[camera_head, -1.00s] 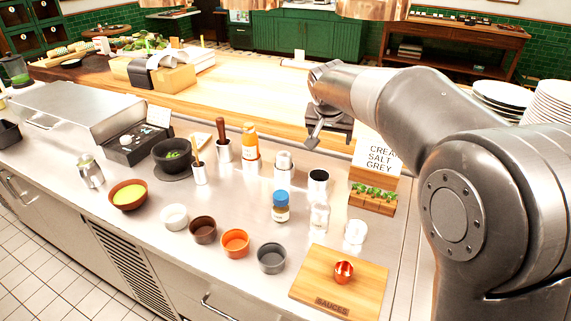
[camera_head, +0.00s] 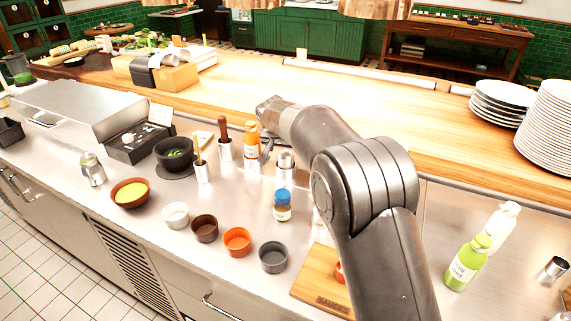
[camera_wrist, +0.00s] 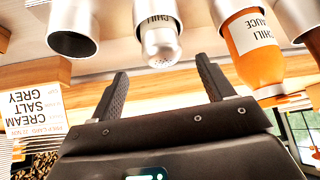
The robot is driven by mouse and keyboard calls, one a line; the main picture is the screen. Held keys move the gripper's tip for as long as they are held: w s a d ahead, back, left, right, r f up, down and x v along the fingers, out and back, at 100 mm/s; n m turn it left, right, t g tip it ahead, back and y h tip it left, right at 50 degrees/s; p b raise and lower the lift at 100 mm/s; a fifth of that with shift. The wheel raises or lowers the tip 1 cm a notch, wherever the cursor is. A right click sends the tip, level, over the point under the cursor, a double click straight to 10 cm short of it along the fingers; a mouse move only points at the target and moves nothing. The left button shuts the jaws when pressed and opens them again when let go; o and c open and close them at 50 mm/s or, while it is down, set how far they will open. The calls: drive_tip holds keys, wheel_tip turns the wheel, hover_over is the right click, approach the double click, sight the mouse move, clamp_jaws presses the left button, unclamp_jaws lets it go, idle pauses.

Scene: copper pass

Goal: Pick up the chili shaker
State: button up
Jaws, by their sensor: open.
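The chili shaker (camera_wrist: 158,38) is a silver cylinder with a "CHILI" label and a domed, perforated top. In the wrist view it appears upside down, just beyond and roughly between my fingertips. In the head view the shaker (camera_head: 285,168) stands upright on the steel counter, right of the orange bottle. My gripper (camera_wrist: 162,76) is open, with nothing between its fingers. In the head view my gripper (camera_head: 267,148) is mostly hidden behind my arm, close to the shaker and the orange bottle.
The orange chili sauce bottle (camera_wrist: 250,45) is close to the right of the shaker; a metal cup (camera_wrist: 72,28) is to its left. A blue-capped jar (camera_head: 282,206) stands in front. Small bowls, including an orange one (camera_head: 237,241), line the counter. A label card (camera_wrist: 32,108) shows at lower left.

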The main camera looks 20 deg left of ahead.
sight(285, 154)
drive_tip(key=x, duration=0.5)
drive_tip(key=shift+s+a+f, duration=0.1)
drive_tip(key=shift+s+f, duration=0.1)
drive_tip(key=shift+s, duration=0.1)
drive_tip(key=shift+c, duration=0.5)
drive_tip(key=c, duration=1)
drive_tip(key=shift+r, duration=0.15)
